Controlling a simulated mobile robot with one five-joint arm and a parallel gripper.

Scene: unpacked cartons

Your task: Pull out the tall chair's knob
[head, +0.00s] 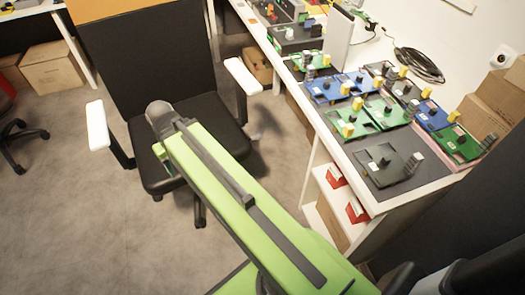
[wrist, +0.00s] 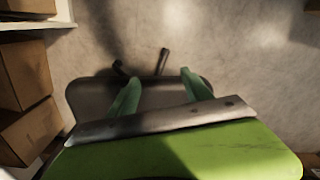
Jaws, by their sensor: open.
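A black office chair (head: 108,55) with a high back and white armrests stands left of the workbench in the head view. My green arm reaches over its seat (head: 215,112) and hides part of it; my fingertips are not clear there. In the wrist view my gripper (wrist: 158,77) is open, with two green fingers apart and nothing between them. Beyond and beneath the fingers is a dark rounded shape (wrist: 88,93), perhaps the seat. Two short dark stalks, a left one (wrist: 122,68) and a right one (wrist: 162,62), stick out past its far edge. I cannot tell which is the knob.
The workbench (head: 375,202) on the right holds several blue and green boards (head: 330,88). Red-and-white boxes (head: 357,211) sit on its shelves. Cartons (head: 52,69) stand at back left; others (wrist: 22,75) line the wrist view's left. Grey floor (head: 60,190) is open at left.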

